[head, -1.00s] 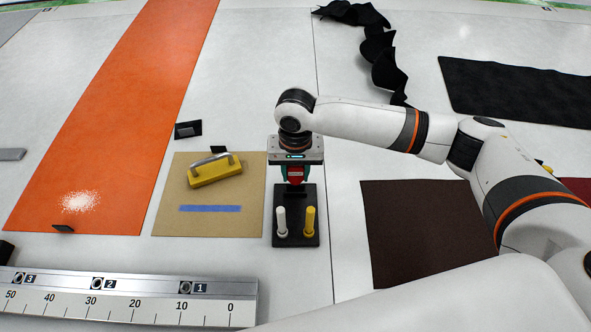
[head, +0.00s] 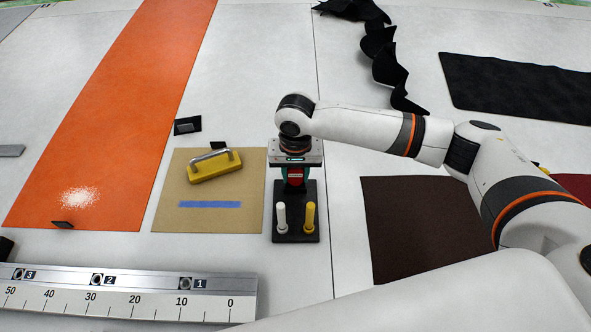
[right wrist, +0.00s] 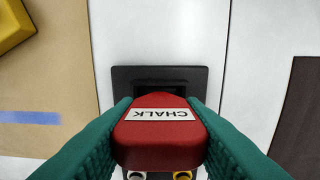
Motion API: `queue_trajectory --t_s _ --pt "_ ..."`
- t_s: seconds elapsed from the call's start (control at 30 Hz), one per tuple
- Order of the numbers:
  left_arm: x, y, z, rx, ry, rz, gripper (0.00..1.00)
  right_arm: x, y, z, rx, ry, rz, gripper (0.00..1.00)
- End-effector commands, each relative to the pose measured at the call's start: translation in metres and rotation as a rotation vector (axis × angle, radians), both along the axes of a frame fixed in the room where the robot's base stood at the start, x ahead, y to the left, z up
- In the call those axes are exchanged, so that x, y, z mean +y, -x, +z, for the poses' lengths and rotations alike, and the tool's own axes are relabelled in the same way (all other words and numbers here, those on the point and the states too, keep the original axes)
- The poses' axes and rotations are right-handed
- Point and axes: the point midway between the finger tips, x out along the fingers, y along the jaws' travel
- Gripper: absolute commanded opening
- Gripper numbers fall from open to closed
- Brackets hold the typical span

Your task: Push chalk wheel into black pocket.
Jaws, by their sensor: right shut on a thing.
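The chalk wheel is a red block-shaped case (right wrist: 160,152) with a white CHALK label, upside down in the right wrist view. It also shows small and red in the head view (head: 295,173). My right gripper (right wrist: 160,112) is shut on it, with a green finger on each side; it also shows in the head view (head: 295,182). The black holder (head: 296,198) lies below. In the right wrist view its dark pocket (right wrist: 161,87) opens just beyond the case, partly hidden by it. I cannot tell whether the case touches the holder. My left gripper is not in view.
A white stick (head: 281,217) and a yellow stick (head: 309,216) stand at the holder's near end. A yellow block with a handle (head: 215,168) rests on a tan board (head: 170,215) to the left. A long ruler (head: 130,299) lies in front. A brown mat (head: 420,220) lies right.

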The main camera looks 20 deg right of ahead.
Motion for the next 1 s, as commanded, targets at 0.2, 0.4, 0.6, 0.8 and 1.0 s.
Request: queue_trajectory --t_s 0.2,0.4,0.6,0.8,1.0 --pt "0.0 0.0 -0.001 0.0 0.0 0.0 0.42 0.0 0.0 -0.006 0.001 -0.001 0.0 0.13" --pt "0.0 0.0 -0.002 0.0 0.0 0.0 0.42 0.0 0.0 -0.011 0.001 -0.001 0.0 0.13" --pt "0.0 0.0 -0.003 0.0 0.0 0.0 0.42 0.0 0.0 -0.016 0.0 0.0 -0.001 0.13" --pt "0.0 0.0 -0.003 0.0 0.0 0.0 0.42 0.0 0.0 -0.017 0.0 0.0 -0.001 0.56" --pt "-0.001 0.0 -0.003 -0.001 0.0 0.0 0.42 0.0 0.0 -0.017 0.0 0.0 -0.001 0.61"
